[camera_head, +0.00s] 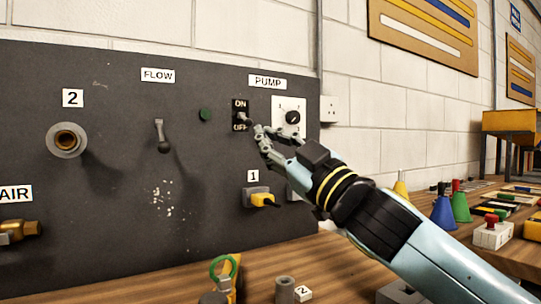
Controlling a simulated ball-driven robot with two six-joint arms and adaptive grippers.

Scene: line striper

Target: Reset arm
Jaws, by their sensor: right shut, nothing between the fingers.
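My right arm comes in from the lower right, light blue and black with yellow rings. Its gripper (262,137) is shut and empty. The fingertips are close to the pump switch (241,117) on the dark panel, just below and right of its lever; I cannot tell whether they touch it. The switch carries ON above and OFF below, and the lever points outward to the right. My left gripper is not in view.
Coloured cones (443,212) and a red-button box (491,232) stand on the wooden bench at right.

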